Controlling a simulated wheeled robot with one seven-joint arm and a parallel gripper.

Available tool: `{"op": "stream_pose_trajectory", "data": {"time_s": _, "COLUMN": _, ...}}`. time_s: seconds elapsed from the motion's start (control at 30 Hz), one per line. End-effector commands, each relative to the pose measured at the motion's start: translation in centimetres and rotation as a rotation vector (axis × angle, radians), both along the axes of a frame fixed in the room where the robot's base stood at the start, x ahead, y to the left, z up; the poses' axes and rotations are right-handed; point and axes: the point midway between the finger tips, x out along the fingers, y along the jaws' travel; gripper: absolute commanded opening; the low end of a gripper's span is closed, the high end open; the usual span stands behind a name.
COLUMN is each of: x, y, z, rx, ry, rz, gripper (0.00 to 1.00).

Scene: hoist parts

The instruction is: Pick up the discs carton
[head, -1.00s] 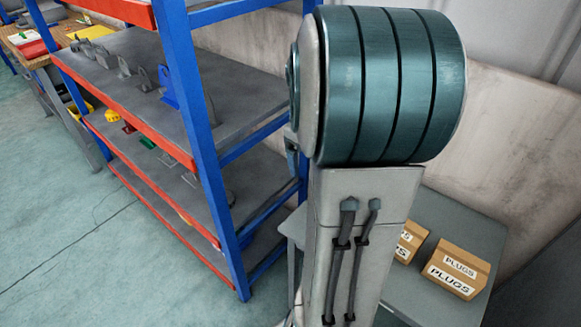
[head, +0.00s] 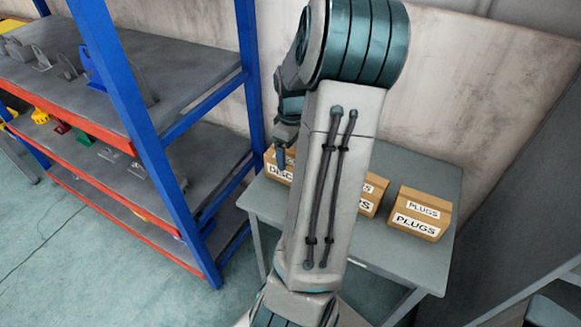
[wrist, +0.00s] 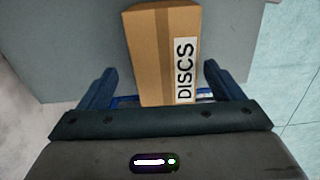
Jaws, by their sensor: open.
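The discs carton (wrist: 154,50) is a brown box with a white label reading DISCS. In the wrist view it lies ahead of my gripper (wrist: 160,98), with its near end between the two blue fingers. The fingers are open and stand apart from the carton's sides. In the head view the discs carton (head: 275,170) sits at the left end of a grey table, partly hidden by my arm. My gripper (head: 280,158) shows there only in part, just above the carton.
A plugs carton (head: 420,213) stands on the right of the grey table (head: 440,172). Another carton (head: 371,195) is half hidden behind my arm. A wall is behind.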

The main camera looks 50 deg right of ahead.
Motion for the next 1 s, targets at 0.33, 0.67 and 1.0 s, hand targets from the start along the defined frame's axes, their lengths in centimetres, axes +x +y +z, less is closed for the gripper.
{"op": "stream_pose_trajectory", "data": {"time_s": 0.33, "x": 0.0, "y": 0.8, "z": -3.8, "rx": 0.004, "ry": 0.002, "rz": 0.000, "gripper": 0.87}}
{"op": "stream_pose_trajectory", "data": {"time_s": 0.67, "x": 0.1, "y": 0.7, "z": -5.3, "rx": 0.000, "ry": 0.000, "rz": 0.000, "gripper": 0.87}}
{"op": "stream_pose_trajectory", "data": {"time_s": 1.0, "x": 0.1, "y": 0.7, "z": -5.2, "rx": -0.001, "ry": 0.000, "rz": 0.000, "gripper": 0.27}}
